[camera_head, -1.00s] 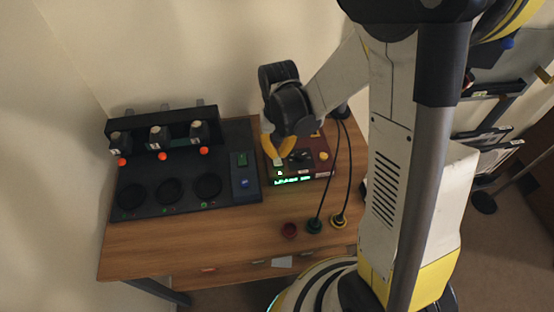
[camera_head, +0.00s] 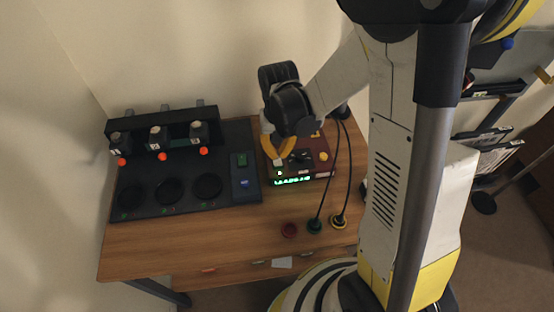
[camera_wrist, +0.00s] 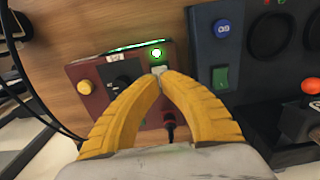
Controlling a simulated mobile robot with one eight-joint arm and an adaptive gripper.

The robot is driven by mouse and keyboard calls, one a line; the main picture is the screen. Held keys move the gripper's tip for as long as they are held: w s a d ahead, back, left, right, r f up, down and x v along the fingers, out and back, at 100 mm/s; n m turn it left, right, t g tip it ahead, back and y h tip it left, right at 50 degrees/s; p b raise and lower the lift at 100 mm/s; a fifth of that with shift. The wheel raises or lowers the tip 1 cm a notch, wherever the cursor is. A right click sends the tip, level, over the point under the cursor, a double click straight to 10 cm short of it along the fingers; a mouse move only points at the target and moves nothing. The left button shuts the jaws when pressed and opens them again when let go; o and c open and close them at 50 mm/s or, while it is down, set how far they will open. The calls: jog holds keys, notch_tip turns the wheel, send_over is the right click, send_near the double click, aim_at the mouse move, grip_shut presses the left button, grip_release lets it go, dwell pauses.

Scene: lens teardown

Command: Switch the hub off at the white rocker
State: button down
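The hub (camera_head: 318,170) is a dark red box at the back right of the table, with a lit green display on its front edge. It also shows in the wrist view (camera_wrist: 92,104). The white rocker (camera_wrist: 158,70) is a small pale switch beside a glowing green light (camera_wrist: 156,53) on the hub's top. My gripper (camera_wrist: 163,77) has yellow fingers whose tips come together right at the rocker. They look shut with nothing between them and partly cover the rocker. I cannot tell whether they touch it. In the head view my gripper (camera_head: 278,157) is over the hub's left part.
The hub also carries a black knob (camera_wrist: 122,84) and a yellow knob (camera_wrist: 85,87). Left of it in the head view stands a panel with a green switch (camera_head: 241,160) and a blue button (camera_head: 244,184). Black cables (camera_head: 324,185) hang on the right.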

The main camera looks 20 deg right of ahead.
aim_at(278, 163)
jog(key=shift+f+b, duration=1.8)
jog(key=shift+f, duration=0.2)
dwell(0.8)
jog(key=shift+r+p, duration=2.6)
jog(key=shift+r, duration=0.95)
